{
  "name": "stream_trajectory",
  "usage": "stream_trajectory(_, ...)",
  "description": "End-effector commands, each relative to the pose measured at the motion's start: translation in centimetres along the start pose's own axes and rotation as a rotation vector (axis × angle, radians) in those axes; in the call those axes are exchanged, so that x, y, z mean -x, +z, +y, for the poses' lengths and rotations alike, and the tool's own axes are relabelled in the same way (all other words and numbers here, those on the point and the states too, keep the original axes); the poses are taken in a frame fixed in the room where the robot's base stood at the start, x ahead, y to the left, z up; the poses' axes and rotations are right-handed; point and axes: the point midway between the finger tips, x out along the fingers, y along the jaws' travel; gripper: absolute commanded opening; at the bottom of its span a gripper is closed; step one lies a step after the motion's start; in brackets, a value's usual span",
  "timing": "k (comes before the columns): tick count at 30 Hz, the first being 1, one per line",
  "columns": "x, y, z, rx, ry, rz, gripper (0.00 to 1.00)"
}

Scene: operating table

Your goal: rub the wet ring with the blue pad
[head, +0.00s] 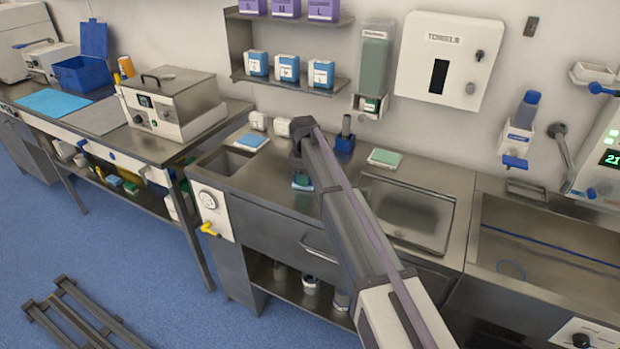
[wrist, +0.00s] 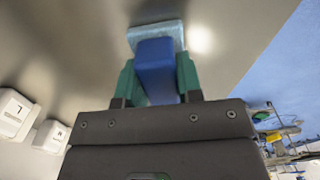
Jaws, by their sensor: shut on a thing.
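My gripper (wrist: 157,85) is shut on the blue handle of the blue pad (wrist: 155,30), with a green finger on each side. The pad's pale blue face is down at the steel worktop (wrist: 95,40); I cannot tell whether it touches. In the head view, my gripper (head: 302,174) is low over the worktop left of centre, and the pad (head: 302,184) shows as a small blue patch under it. I cannot make out a wet ring on the steel; a bright glare spot lies beside the pad in the wrist view.
A light blue cloth block (head: 252,141) lies by the small basin at the left. A blue holder (head: 345,143) and a green pad (head: 384,157) stand toward the wall. A steel tray (head: 408,212) lies right of my arm. A large sink (head: 550,250) is farther right.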

Motion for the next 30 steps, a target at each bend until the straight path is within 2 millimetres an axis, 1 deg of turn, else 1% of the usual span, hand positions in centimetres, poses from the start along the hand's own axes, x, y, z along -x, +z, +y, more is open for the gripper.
stream_trajectory(1, 0.1, -0.7, 0.2, 0.001, 0.000, 0.000, 0.04)
stream_trajectory(3, 0.1, -1.2, 0.4, 0.000, 0.000, 0.000, 0.04)
stream_trajectory(8, 0.1, -1.3, 0.3, -0.001, 0.000, 0.000, 0.04)
stream_trajectory(11, 0.0, -1.8, 0.5, -0.001, 0.000, 0.000, 0.04)
stream_trajectory(18, -0.2, -4.4, 1.1, 0.001, 0.000, 0.000, 0.04)
stream_trajectory(26, -0.2, -5.1, 1.2, -0.001, 0.000, 0.001, 0.04)
stream_trajectory(30, -0.1, -6.4, 1.6, 0.001, 0.000, 0.001, 0.04)
